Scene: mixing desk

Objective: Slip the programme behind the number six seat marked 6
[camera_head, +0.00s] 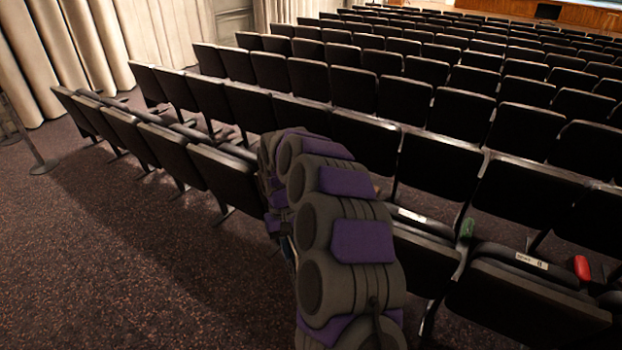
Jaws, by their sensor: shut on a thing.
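My grey and purple arm rises from the bottom middle and bends over among the seats. Its end is hidden behind its own links, so I see neither my gripper nor what it may hold. No programme can be made out. A white label (532,260) with small dark print lies on a dark seat at the lower right; its number is too small to read surely. Another white label (412,215) is on the seat to its left, close to my arm. I cannot tell which seat is number six.
Rows of dark folding seats (404,97) fill the hall. A green object (466,229) and a red object (581,267) sit by the labelled seats. Open carpet (130,270) lies at lower left. A stand (42,166) is by pale curtains (60,50).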

